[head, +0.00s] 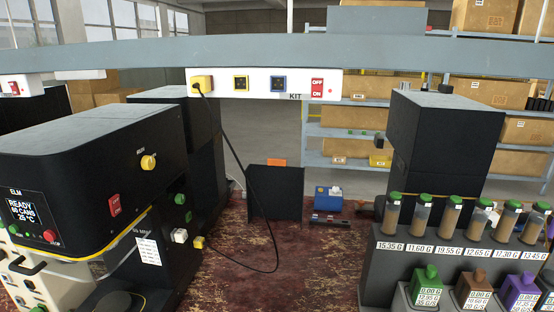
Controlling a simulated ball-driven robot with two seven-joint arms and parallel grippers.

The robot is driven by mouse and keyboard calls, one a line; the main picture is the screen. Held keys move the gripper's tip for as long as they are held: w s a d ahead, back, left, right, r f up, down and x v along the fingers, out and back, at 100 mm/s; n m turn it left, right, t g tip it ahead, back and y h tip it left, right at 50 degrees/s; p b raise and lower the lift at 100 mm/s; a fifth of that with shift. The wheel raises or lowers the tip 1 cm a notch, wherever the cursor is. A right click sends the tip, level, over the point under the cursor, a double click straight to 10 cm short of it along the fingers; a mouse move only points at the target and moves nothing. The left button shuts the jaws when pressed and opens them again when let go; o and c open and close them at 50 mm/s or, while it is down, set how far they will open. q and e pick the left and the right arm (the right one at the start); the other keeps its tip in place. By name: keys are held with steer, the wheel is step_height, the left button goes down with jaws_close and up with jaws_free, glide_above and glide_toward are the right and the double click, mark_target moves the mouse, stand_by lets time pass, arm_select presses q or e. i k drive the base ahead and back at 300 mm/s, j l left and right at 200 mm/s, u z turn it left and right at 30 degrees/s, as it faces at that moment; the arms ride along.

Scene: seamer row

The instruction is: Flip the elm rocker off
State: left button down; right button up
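The machine labelled ELM (85,175) is a black housing at the left. A red rocker (115,204) sits on its side face, right of the screen and low on the housing. Its lettering is small, and I cannot tell which way it is tipped. The lit ELM screen (25,211) reads READY, 60 CANS, 25 °C. A red round button (50,236) sits at the screen's lower right, and a yellow knob (148,162) marked RUN is up and right of the rocker. Neither of my grippers is in view.
A white power strip (265,84) marked KIT hangs on a grey beam, with its own red OFF/ON rocker (317,88). A black cable (255,190) loops from its yellow plug (202,84) to the ELM side. A rack of green-capped tubes (422,218) stands right.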

mark_target(115, 207)
steer(key=u, duration=1.15)
steer(key=i+j+u, duration=0.1)
steer(key=j, duration=0.2)
steer(key=i+j+u, duration=0.1)
steer(key=i+j, duration=0.1)
steer(key=j, duration=0.1)
